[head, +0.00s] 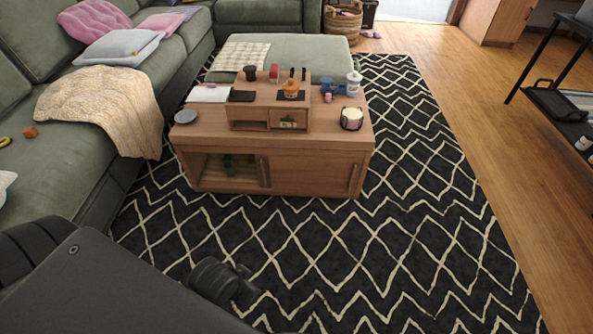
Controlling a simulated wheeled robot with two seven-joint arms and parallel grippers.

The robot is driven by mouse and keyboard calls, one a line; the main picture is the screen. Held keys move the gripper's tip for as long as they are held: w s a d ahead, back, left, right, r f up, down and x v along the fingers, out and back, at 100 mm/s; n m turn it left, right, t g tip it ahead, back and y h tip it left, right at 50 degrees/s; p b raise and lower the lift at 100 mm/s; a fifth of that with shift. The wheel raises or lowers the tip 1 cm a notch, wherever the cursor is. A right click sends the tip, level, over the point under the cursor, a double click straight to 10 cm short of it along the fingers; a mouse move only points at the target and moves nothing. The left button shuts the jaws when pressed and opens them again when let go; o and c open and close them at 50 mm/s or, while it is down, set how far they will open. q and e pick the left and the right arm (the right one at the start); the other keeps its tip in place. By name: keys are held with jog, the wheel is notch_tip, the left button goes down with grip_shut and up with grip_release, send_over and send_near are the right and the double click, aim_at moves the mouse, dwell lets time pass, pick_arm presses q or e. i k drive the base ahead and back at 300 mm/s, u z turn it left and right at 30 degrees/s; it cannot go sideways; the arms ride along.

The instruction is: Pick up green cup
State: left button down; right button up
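A small green item (228,164), perhaps the green cup, shows inside the open left compartment of the wooden coffee table (310,172). Other green shapes are close beside it, and shadow and small size hide their exact form. My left arm comes in from the lower left, and its dark gripper (238,284) is low over the patterned rug, in front of the table and well apart from it. I see nothing held in it, but its fingers are too unclear to tell open from shut. My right gripper is not in view.
The tabletop carries a small wooden organizer (248,112), an orange jar (291,88), a white bottle (353,84) and a round grey dish (186,116). A green sofa (95,180) bounds the left side. The rug (420,230) is clear in front and right of the table.

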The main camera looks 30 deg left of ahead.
aim_at(229, 166)
jog(key=u, duration=1.25)
jog(key=i, duration=0.35)
jog(key=z, duration=0.8)
jog(key=i, duration=1.25)
jog(key=u, duration=0.25)
